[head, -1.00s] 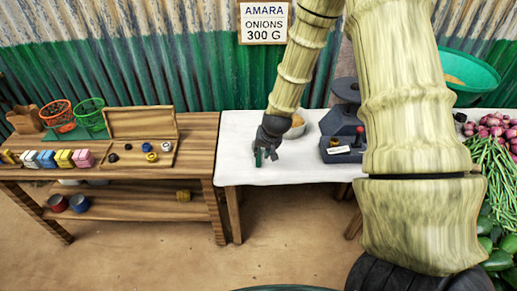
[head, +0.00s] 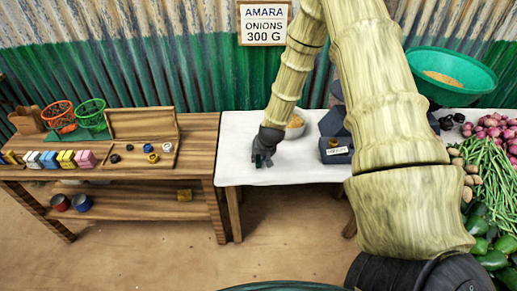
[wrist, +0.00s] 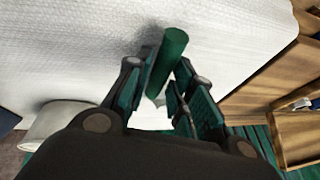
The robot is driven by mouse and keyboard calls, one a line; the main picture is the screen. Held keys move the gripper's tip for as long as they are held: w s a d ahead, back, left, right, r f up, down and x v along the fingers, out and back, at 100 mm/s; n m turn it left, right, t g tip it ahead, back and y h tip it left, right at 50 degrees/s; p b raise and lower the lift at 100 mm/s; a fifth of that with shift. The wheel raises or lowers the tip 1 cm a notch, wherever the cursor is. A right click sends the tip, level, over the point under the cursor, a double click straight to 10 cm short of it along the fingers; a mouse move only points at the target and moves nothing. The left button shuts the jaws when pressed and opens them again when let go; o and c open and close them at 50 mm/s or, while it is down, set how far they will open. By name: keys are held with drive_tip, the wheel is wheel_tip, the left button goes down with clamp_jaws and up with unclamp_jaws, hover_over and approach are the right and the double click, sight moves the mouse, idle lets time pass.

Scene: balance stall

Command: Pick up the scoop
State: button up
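The scoop shows in the wrist view as a green cylindrical handle (wrist: 172,50), with a small pale part below it between the fingers. The rest of it is hidden. My gripper (wrist: 167,68) is open, with its dark, green-padded fingers on either side of the handle. The left finger is very close to the handle, and a white gap shows on the right. In the head view my gripper (head: 262,160) is low over the white-topped table (head: 300,172), near its left edge, and I cannot make out the scoop there.
A dark blue scale (head: 336,150) stands to the right. The wooden table (head: 195,135) on the left holds an open box and small coloured blocks. Vegetables lie at far right.

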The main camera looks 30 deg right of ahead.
drive_tip(key=shift+w+f, duration=0.2)
drive_tip(key=shift+f, duration=0.25)
clamp_jaws()
